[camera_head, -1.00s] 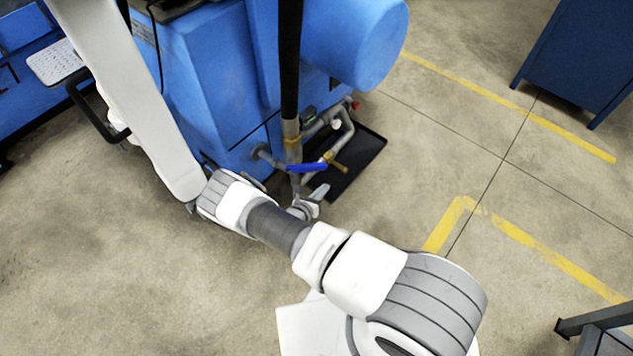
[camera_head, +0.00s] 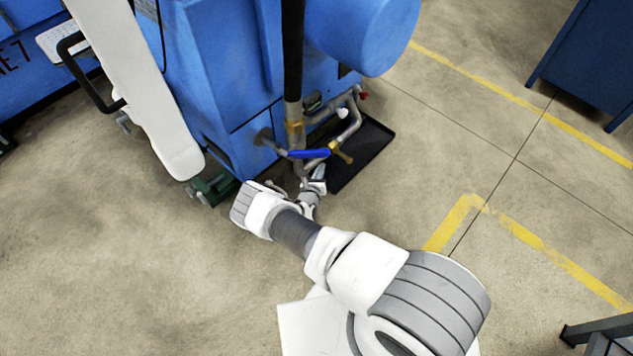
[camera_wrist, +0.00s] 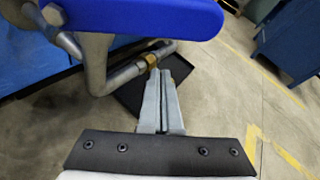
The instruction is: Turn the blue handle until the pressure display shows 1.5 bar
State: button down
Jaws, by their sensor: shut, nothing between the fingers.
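The blue handle (camera_head: 309,154) sits on the grey pipework low on the blue machine, and lies roughly level across the pipe. In the wrist view the blue handle (camera_wrist: 150,14) fills the top, close to the camera, with its metal stem below it. My gripper (camera_wrist: 163,72) is shut and empty, its two grey fingers side by side, pointing toward the brass fitting on the pipe. In the head view my gripper (camera_head: 318,175) is just below and right of the handle. I cannot tell whether it touches the handle. No pressure display can be read in either view.
A black tray (camera_head: 372,152) lies on the floor under the pipes. A thick dark vertical hose (camera_head: 292,60) runs down to the pipework. The blue machine (camera_head: 225,90) stands behind. A dark blue cabinet (camera_head: 590,60) is at the upper right. Floor with yellow lines is clear between.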

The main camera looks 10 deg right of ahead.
aim_at(308, 154)
jog(key=shift+a+r, duration=0.2)
jog(key=shift+r, duration=0.45)
jog(key=shift+a+r, duration=0.25)
jog(key=shift+r, duration=0.4)
jog(key=shift+a+r, duration=0.2)
jog(key=shift+r, duration=0.45)
jog(key=shift+a, duration=0.1)
jog(key=shift+r+b, duration=0.15)
jog(key=shift+b, duration=0.2)
